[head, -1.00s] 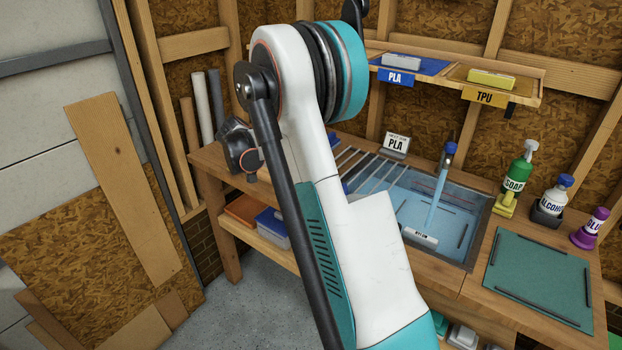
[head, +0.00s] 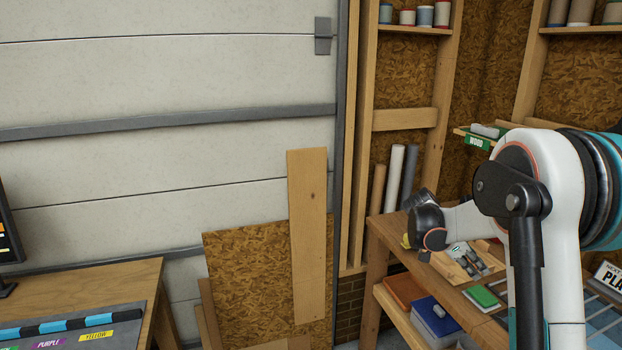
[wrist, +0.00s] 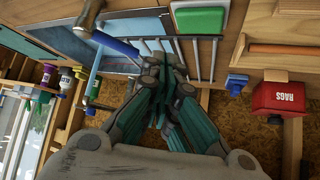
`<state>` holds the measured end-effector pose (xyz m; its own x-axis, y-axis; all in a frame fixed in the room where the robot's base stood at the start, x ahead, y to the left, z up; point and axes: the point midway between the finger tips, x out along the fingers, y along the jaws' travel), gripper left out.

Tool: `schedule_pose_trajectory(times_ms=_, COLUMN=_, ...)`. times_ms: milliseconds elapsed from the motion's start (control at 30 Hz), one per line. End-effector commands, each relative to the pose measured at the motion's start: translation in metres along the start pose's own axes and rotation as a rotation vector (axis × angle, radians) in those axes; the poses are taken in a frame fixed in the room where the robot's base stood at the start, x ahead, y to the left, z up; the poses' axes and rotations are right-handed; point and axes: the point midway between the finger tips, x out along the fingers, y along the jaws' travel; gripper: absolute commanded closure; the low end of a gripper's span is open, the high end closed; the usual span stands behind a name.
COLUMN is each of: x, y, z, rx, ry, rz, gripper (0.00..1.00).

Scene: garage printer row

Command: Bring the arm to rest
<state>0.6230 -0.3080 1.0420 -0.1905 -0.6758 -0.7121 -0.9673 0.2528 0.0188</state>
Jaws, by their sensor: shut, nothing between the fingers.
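My gripper (wrist: 165,65) shows in the wrist view. Its dark and teal fingers are together, with nothing seen between them. They are in front of a row of thin parallel bars (wrist: 190,57) at the bench. In the head view my white and teal arm stands at the right. It is folded, and I cannot make out the fingers there.
In the head view, a wooden workbench (head: 388,232) is beside my arm, with a blue bin (head: 437,318) on its lower shelf. Another table (head: 110,287) is at the left. Boards (head: 308,235) lean on the garage door. The wrist view shows a red RAGS box (wrist: 278,97).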

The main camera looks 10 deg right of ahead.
Motion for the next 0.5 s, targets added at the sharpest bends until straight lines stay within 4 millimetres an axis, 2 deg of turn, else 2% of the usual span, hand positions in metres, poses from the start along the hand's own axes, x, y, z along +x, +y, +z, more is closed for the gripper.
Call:
schedule_pose_trajectory(times_ms=267, x=-0.064, y=0.041, z=-0.001, rx=-0.279, ry=-0.111, rz=-0.145, gripper=1.00)
schedule_pose_trajectory(times_ms=500, x=-0.117, y=0.090, z=0.009, rx=-0.545, ry=-0.189, rz=-0.314, gripper=1.00)
